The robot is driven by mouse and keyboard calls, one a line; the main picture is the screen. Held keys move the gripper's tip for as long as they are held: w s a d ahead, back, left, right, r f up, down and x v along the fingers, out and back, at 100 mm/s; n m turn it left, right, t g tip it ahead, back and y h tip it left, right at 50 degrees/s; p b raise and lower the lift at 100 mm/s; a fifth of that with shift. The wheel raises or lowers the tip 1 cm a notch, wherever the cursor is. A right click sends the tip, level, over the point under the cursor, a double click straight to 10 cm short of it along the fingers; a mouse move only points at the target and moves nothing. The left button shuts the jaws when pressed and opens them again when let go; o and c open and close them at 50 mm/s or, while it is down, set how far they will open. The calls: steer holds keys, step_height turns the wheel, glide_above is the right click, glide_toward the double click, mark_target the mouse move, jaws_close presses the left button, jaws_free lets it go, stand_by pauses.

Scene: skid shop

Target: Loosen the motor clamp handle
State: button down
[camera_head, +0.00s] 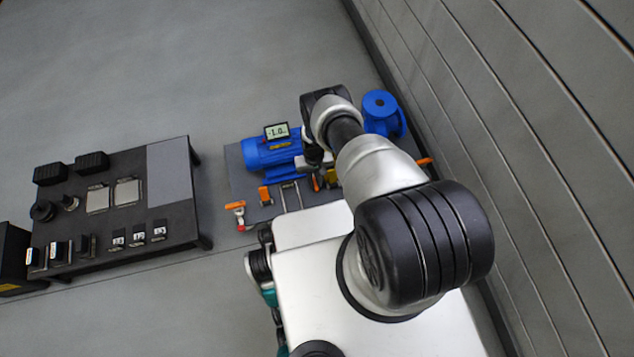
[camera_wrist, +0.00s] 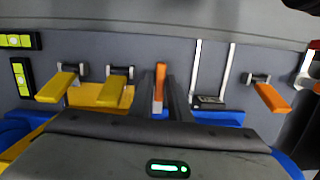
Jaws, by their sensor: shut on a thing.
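In the wrist view an orange handle (camera_wrist: 160,82) stands between the two dark fingers of my gripper (camera_wrist: 162,97), which are shut on it. In the head view this appears to be the orange handle (camera_head: 316,183) beside the blue motor (camera_head: 272,154). My gripper is mostly hidden there behind the wrist and arm. Another orange handle (camera_wrist: 271,98) is to the right in the wrist view, on a small metal bracket. Two yellow handles, one left (camera_wrist: 58,87) and one nearer (camera_wrist: 112,91), are on similar brackets. No label shows which handle is the motor clamp.
A small display (camera_head: 277,131) on the motor reads about -1.0. A blue pump-like body (camera_head: 382,112) stands right of my wrist. Two metal rails (camera_wrist: 229,72) lie right of my fingers. A dark bench (camera_head: 120,212) stands left; a panelled wall (camera_head: 510,120) rises close on the right.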

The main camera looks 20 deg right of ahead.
mark_target(316, 183)
steer(key=c, duration=1.7)
jaws_free()
steer(key=shift+s+d+f, duration=0.15)
steer(key=shift+s+d, duration=0.3)
steer(key=shift+s, duration=0.05)
steer(key=shift+c, duration=0.2)
steer(key=shift+o, duration=0.8)
steer(key=shift+w+a, duration=0.1)
steer(key=shift+w, duration=0.15)
steer(key=r+p, duration=0.2)
steer(key=r, duration=0.1)
steer(key=shift+w+a, duration=0.15)
steer(key=shift+w, duration=0.05)
steer(key=shift+r+p, duration=1.45)
steer(key=shift+r, duration=0.7)
